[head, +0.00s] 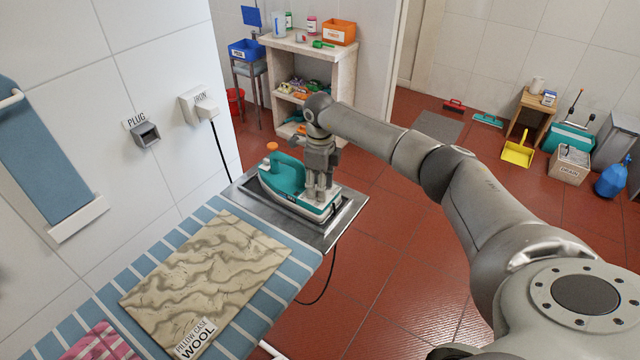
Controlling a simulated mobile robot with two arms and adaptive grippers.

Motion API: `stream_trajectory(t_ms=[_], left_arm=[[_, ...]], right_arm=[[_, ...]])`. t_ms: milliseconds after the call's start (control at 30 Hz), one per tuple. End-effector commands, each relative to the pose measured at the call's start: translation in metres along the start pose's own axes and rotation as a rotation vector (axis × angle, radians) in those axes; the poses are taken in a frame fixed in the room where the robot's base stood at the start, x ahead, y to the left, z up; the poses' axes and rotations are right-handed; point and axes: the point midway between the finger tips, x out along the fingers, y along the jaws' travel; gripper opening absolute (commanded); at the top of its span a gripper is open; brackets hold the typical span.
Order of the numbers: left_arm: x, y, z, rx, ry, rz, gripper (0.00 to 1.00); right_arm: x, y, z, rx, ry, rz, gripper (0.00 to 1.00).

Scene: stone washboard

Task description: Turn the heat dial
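A teal and white iron (285,184) stands on a grey metal rest (345,217) at the end of the ironing board. An orange knob (271,147) sticks up at its left end. I cannot pick out a separate heat dial; the part of the iron behind my gripper is hidden. My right gripper (318,194) points down at the right part of the iron, at or very close to its body. Whether its fingers touch or grip anything is too small to tell. My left gripper is not in view.
A tan pillow case (205,275) labelled wool lies on the blue striped board (290,262). A dark cord (333,270) hangs beside the board. A plug socket (146,135) and an iron socket (200,104) are on the wall. Red floor (400,270) is open at right.

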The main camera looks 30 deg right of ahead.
Motion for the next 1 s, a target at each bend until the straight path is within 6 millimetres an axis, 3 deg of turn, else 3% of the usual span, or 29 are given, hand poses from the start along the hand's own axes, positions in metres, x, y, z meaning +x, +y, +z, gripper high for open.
stream_trajectory(t_ms=[33, 233, 667, 1000], left_arm=[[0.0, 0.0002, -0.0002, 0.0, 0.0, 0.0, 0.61], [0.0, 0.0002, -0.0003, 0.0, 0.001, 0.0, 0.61], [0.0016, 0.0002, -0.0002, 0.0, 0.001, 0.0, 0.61], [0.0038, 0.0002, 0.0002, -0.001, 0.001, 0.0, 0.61]], right_arm=[[-0.0002, 0.0001, 0.0001, 0.0, 0.0, 0.0, 0.29], [-0.0003, 0.0001, 0.0001, 0.0, 0.0, 0.0, 0.04], [-0.0002, 0.0, 0.0002, 0.099, -0.001, 0.0, 0.04], [-0.0004, -0.0002, 0.0003, 0.383, -0.001, -0.001, 0.04]])
